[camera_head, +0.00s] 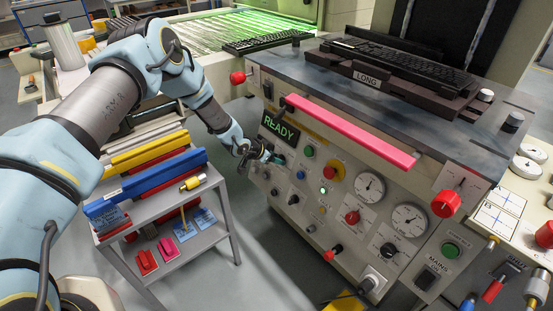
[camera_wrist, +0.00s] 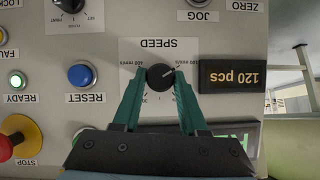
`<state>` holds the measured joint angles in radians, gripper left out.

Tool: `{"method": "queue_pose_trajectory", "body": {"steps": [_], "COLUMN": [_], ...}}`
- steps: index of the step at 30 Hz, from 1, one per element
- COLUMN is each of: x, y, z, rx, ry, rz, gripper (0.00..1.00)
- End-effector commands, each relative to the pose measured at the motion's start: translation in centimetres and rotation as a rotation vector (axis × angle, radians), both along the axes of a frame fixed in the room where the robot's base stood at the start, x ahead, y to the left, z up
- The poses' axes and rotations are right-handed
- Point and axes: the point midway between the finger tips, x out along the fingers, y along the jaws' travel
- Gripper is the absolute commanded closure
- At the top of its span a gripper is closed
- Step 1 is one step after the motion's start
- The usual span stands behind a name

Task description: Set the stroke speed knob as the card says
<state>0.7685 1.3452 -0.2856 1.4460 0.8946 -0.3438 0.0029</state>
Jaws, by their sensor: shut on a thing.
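The stroke speed knob (camera_wrist: 159,78) is round and black, on a white plate (camera_wrist: 158,48) marked SPEED, which shows upside down in the wrist view. My gripper (camera_wrist: 160,75) has its two green fingers shut on the knob, one on each side. A white pointer line on the knob points right and slightly up in that view. The small scale numbers are hard to read. In the head view my gripper (camera_head: 265,156) is at the panel's left part, below the READY display (camera_head: 280,128), and hides the knob. I cannot tell which card gives the setting.
A black plate reading 120 pcs (camera_wrist: 232,76) is close to the right of the knob. A blue RESET button (camera_wrist: 81,75) and red-yellow STOP button (camera_wrist: 8,148) are to the left. A pink bar (camera_head: 350,132) juts from the machine. A grey cart (camera_head: 215,235) stands left.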

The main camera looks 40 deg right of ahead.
Motion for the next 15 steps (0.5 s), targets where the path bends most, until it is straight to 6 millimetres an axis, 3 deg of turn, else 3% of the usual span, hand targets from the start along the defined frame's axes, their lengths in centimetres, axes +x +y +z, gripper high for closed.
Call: {"method": "queue_pose_trajectory", "body": {"steps": [15], "x": [-0.31], "y": [-0.09], "z": [-0.28], "rx": [-0.006], "ry": [-0.109], "rz": [-0.039], "gripper": [1.00]}}
